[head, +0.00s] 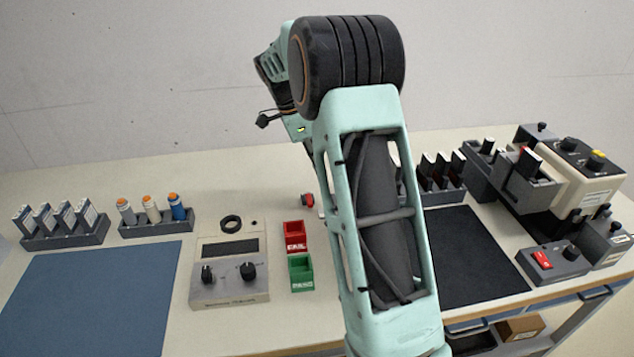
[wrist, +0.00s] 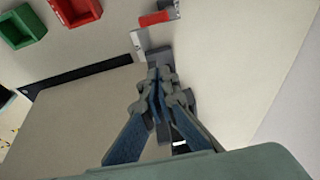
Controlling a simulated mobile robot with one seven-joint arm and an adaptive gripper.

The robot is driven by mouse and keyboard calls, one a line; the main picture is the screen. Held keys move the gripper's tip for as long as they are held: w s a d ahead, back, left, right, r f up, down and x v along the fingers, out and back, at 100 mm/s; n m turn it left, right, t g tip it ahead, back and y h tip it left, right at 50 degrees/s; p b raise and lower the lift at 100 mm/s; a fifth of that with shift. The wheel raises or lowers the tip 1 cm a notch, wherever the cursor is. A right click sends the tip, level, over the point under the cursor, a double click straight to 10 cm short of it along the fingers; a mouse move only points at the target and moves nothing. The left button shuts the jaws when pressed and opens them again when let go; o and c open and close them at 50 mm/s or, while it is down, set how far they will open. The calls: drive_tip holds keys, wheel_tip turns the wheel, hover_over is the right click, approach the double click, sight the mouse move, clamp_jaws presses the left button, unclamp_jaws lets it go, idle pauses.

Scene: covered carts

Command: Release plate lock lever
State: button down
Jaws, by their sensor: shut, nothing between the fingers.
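In the wrist view a red bar (wrist: 154,18), which looks like the lever's grip, sits by pale metal pieces (wrist: 138,42) near the top. In the head view a small red part (head: 307,200) shows just left of my arm; I cannot tell whether it is the same part. My gripper (wrist: 159,75) is shut and empty in the wrist view, its tips pointing toward the metal pieces, below the red bar in the picture. A grey block shows at the tips; contact cannot be told.
Red (head: 294,236) and green (head: 301,272) bins stand left of my arm, beside a control box (head: 230,288) with knobs. A blue mat (head: 90,300) lies at left and a dark mat (head: 475,255) at right. Machines (head: 580,180) crowd the right end.

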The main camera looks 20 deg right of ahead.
sight(309, 199)
drive_tip(key=shift+s+f+g, duration=0.3)
drive_tip(key=shift+f, duration=0.15)
drive_tip(key=p+x, duration=0.1)
drive_tip(key=x, duration=0.8)
drive_tip(key=shift+f+p, duration=0.1)
drive_tip(key=shift+p, duration=0.25)
drive_tip(key=a, duration=0.2)
drive_tip(key=p, duration=0.1)
drive_tip(key=shift+w+a+f, duration=0.3)
drive_tip(key=shift+a, duration=0.1)
drive_tip(key=shift+w+a+f, duration=0.1)
drive_tip(key=shift+a, duration=0.4)
